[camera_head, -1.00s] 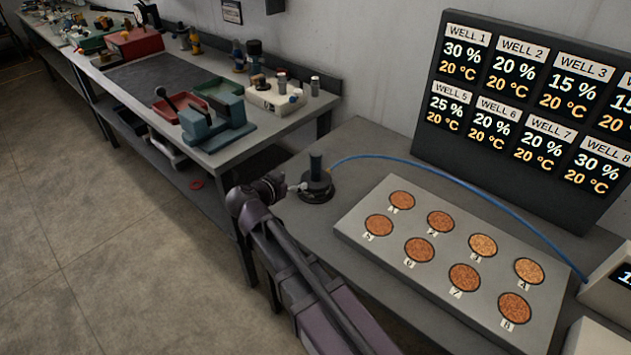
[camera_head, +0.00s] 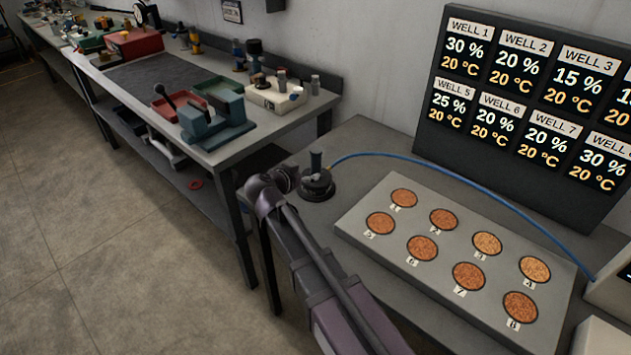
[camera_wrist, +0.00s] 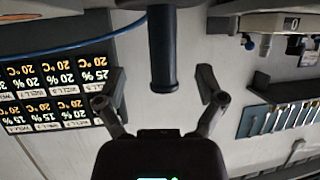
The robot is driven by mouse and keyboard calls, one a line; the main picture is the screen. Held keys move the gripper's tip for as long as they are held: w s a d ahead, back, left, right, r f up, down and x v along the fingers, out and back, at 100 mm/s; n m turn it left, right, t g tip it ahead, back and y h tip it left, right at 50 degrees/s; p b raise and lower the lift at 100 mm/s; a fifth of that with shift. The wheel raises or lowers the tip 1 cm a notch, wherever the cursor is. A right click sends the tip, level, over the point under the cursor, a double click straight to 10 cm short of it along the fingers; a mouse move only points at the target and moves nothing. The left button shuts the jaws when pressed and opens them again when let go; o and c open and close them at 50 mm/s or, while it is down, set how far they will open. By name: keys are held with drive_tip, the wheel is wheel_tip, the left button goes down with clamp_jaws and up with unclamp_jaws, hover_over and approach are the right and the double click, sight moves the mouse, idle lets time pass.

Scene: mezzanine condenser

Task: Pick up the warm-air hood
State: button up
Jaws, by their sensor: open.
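The warm-air hood (camera_head: 317,187) is a dark round disc with an upright dark handle, standing on the grey bench left of the well block. A thin blue hose runs from it to the right. My gripper (camera_head: 290,179) is just left of the hood, close to its handle. In the wrist view, where the scene appears upside down, the hood's handle (camera_wrist: 162,50) reaches down between the two fingers of my gripper (camera_wrist: 160,88). The fingers are spread, with a gap on each side of the handle. The hood's disc is not clear in the wrist view.
The well block (camera_head: 455,250) with several numbered grain-filled wells lies right of the hood. A display board (camera_head: 530,100) stands behind it. The blue hose (camera_head: 470,178) arches over the bench behind the block. A second workbench (camera_head: 245,150) with tools is at left.

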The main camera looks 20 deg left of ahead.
sight(313, 169)
drive_tip(key=shift+x, duration=1)
drive_tip(key=shift+w, duration=0.1)
drive_tip(key=shift+f+b+x, duration=0.2)
drive_tip(key=shift+b+x, duration=1.15)
drive_tip(key=shift+x, duration=1.2)
drive_tip(key=shift+a, duration=0.15)
drive_tip(key=shift+r, duration=0.1)
clamp_jaws()
